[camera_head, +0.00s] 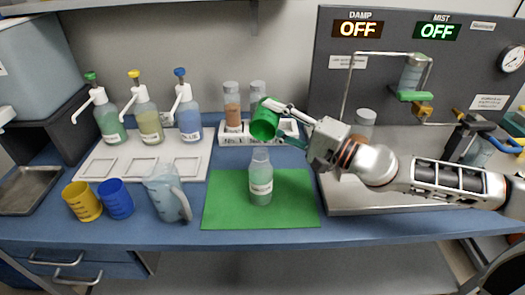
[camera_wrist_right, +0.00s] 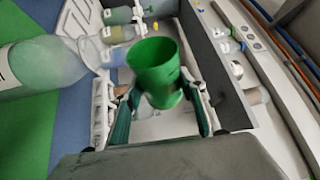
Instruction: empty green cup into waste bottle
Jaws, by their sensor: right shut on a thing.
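The green cup (camera_head: 264,124) is tilted above the waste bottle (camera_head: 261,178), its opening turned toward the lower left in the head view. My right gripper (camera_head: 283,124) is shut on the green cup, which also shows between the fingers in the right wrist view (camera_wrist_right: 155,72). The waste bottle is clear with a white label and pale green contents, and stands upright on the green mat (camera_head: 225,205). In the right wrist view the bottle (camera_wrist_right: 40,62) lies at the left, apart from the cup. The cup's contents cannot be made out. My left gripper is not in view.
A yellow cup (camera_head: 82,201), a blue cup (camera_head: 116,199) and a clear pitcher (camera_head: 167,193) stand left of the mat. Three pump bottles (camera_head: 146,121) stand on a white tray (camera_head: 119,170). A white rack (camera_head: 236,139) holds jars behind the cup. A grey panel (camera_head: 335,105) stands at right.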

